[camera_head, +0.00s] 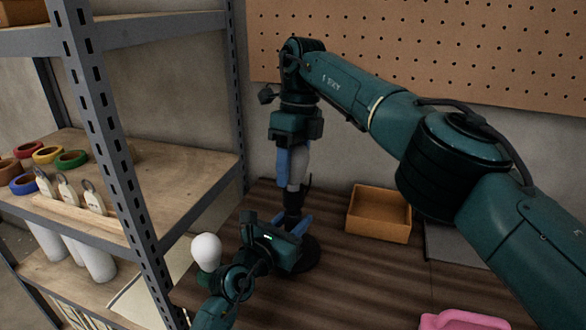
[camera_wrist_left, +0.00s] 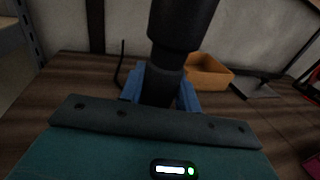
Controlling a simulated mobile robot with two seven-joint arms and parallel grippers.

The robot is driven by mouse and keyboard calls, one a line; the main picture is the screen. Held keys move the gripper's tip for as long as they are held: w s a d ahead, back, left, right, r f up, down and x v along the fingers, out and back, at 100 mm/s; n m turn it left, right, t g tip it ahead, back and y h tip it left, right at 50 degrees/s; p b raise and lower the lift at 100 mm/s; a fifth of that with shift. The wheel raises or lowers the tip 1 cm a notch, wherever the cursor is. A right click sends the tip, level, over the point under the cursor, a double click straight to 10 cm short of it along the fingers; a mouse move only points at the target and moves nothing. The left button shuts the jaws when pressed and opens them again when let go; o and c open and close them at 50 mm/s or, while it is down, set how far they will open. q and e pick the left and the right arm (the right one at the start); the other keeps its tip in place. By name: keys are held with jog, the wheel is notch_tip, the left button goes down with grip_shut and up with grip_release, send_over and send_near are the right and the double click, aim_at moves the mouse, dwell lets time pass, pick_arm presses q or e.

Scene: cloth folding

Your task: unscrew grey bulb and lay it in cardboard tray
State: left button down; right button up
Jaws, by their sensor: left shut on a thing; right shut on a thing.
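The grey bulb (camera_head: 297,170) is upright between the blue fingers of my right gripper (camera_head: 294,168), which comes down from above and is shut on it. Just below it is the black lamp stand (camera_wrist_left: 165,88) with its socket; I cannot tell whether the bulb's thread is still in the socket. My left gripper (camera_head: 294,222) is low at the stand, its blue fingers shut on the black stem. In the left wrist view the stem rises between those fingers (camera_wrist_left: 162,92). The cardboard tray (camera_head: 379,232) sits to the right on the table, and its visible inside is empty.
A white bulb (camera_head: 206,251) stands left of my left wrist. A metal shelf (camera_head: 120,150) with tape rolls and tags is at the left. A dark flat item (camera_head: 448,243) lies right of the tray, and a pink object (camera_head: 463,320) is at the front edge.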

pick_arm(q)
jog(key=shift+f, duration=0.1)
pick_arm(e)
jog(key=shift+r, duration=0.6)
pick_arm(q)
jog(key=c, duration=0.9)
grip_release()
jog(key=shift+s, duration=0.1)
jog(key=v, duration=1.2)
pick_arm(e)
jog(key=shift+r, duration=0.2)
